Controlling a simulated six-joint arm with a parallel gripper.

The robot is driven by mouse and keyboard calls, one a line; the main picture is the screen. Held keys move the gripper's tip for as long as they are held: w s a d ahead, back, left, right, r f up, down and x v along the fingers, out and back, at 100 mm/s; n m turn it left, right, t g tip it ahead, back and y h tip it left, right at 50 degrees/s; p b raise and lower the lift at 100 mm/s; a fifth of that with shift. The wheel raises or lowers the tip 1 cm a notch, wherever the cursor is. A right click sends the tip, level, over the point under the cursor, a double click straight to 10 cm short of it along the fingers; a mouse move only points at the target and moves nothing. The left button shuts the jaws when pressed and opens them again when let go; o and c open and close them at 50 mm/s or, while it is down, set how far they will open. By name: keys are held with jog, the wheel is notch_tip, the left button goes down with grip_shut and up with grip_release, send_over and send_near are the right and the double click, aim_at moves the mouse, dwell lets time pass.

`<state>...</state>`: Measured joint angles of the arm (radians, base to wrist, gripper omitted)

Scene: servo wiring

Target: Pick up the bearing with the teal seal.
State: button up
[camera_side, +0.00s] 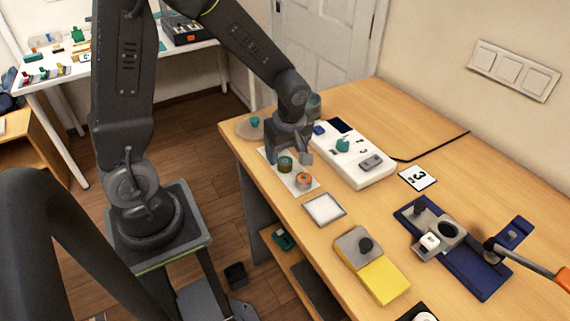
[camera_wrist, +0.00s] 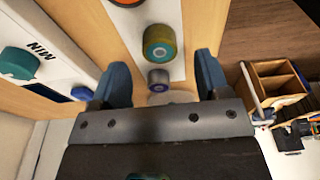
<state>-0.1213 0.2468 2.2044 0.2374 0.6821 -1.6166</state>
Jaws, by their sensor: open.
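A bearing with a teal-green face and an olive rim (camera_wrist: 160,42) stands on a white strip in the wrist view, just beyond my fingertips. In the side view this green bearing (camera_side: 285,165) sits on the white mat (camera_side: 275,157), below my gripper (camera_side: 290,156). My gripper (camera_wrist: 162,68) is open, with its two blue fingers spread and nothing held. A smaller-looking bearing with a purple-blue face (camera_wrist: 158,79) shows between the fingers in the wrist view; my gripper seems to hide it in the side view. An orange-faced bearing (camera_side: 304,181) sits at the mat's near end.
A white panel (camera_side: 372,178) with a teal knob (camera_side: 343,145) stands right of the mat. A round plate (camera_side: 243,130) with a teal piece lies behind. A framed white pad (camera_side: 324,209), a grey-and-yellow block (camera_side: 385,281) and a blue fixture (camera_side: 470,265) lie nearer.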

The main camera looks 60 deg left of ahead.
aim_at(285, 161)
jog(key=shift+a+f, duration=0.15)
jog(key=shift+f, duration=0.8)
jog(key=shift+a+f, duration=0.1)
jog(key=shift+f, duration=0.8)
jog(key=c, duration=1)
jog(key=shift+c, duration=0.3)
jog(key=shift+r, duration=0.15)
